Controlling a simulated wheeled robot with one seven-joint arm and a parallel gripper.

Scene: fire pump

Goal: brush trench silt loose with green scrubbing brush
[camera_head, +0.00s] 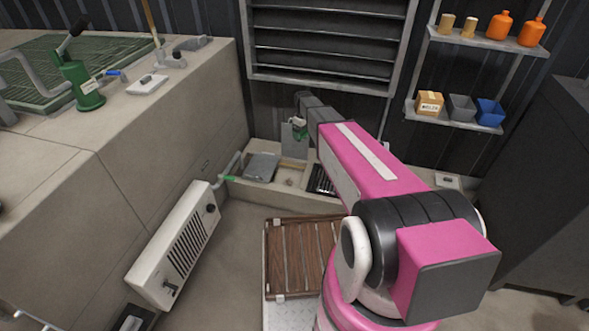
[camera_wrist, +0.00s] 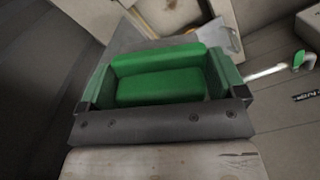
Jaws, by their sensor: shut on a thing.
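My gripper (camera_wrist: 160,92) is shut on the green scrubbing brush (camera_wrist: 160,72), which fills the space between the jaws in the wrist view. In the head view the brush (camera_head: 300,128) is a small green patch at the end of my arm, above the trench (camera_head: 258,190) by the back wall. The brush's bristles are hidden in both views. The trench has a pale rim, a grey plate (camera_head: 262,167) on its left and a dark grate (camera_head: 322,181) on its right. A small brownish opening (camera_head: 290,178) lies between them; I cannot make out the silt clearly.
A white louvred unit (camera_head: 178,245) stands against the concrete block at left. A pipe with a green end (camera_head: 228,178) sits at the trench's left. A wooden slatted panel (camera_head: 300,255) lies in front. Shelves (camera_head: 462,115) hang at right. The floor between louvred unit and panel is clear.

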